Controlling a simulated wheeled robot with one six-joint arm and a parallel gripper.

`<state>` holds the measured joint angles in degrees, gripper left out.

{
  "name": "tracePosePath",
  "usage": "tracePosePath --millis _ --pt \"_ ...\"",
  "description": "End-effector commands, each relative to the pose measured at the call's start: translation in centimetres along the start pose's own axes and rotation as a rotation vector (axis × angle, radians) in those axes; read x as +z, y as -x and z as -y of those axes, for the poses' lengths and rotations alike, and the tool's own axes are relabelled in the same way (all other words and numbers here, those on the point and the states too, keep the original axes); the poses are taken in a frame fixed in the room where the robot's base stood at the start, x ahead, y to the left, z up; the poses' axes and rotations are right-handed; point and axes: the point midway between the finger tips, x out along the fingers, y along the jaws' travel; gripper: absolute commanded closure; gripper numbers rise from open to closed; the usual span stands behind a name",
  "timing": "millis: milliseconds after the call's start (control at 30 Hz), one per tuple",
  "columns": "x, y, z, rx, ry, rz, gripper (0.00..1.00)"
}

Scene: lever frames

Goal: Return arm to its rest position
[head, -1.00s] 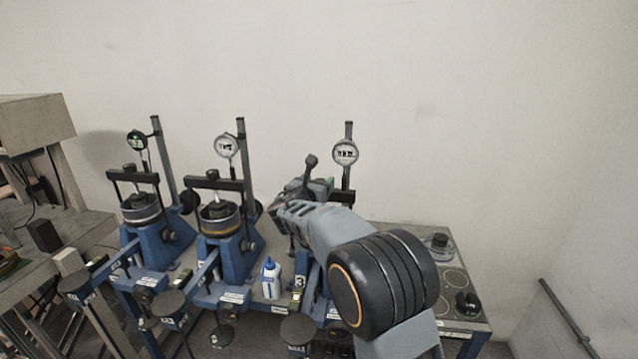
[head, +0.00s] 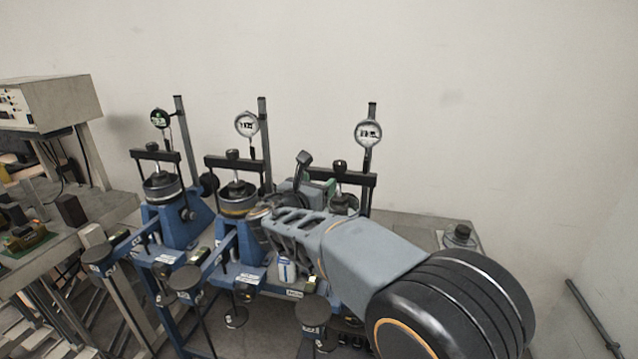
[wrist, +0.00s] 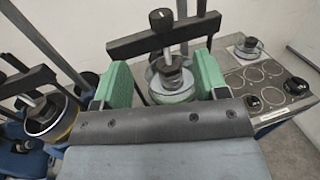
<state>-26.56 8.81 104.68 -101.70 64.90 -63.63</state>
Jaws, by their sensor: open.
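My arm reaches in from the lower right of the head view, with its large black joint nearest the camera. My gripper (wrist: 158,85) shows in the wrist view as two green finger pads, apart and with nothing held between them. Beyond the gap stands the right lever frame's cell (wrist: 172,80), a clear ring with a metal top under a black crossbar (wrist: 165,38). In the head view the fingertips are mostly hidden behind my wrist, close to the right frame (head: 345,178).
Two more blue lever frames (head: 238,195) (head: 163,188) with dial gauges stand to the left. A grey plate with round marks (wrist: 268,85) lies right. A bench with a grey box (head: 45,103) is far left. The wall is behind.

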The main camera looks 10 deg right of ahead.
Motion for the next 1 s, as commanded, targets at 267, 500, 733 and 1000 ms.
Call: tracePosePath --millis 267,500,733,1000 --pt "0.0 0.0 0.0 0.000 -0.010 0.000 0.33" --pt "-5.3 0.8 1.5 -0.087 -0.354 -0.211 0.33" --pt "-13.3 5.7 9.6 -0.548 -1.004 -0.577 0.33" --pt "-17.2 13.8 17.0 -1.241 -1.744 -0.742 0.33"
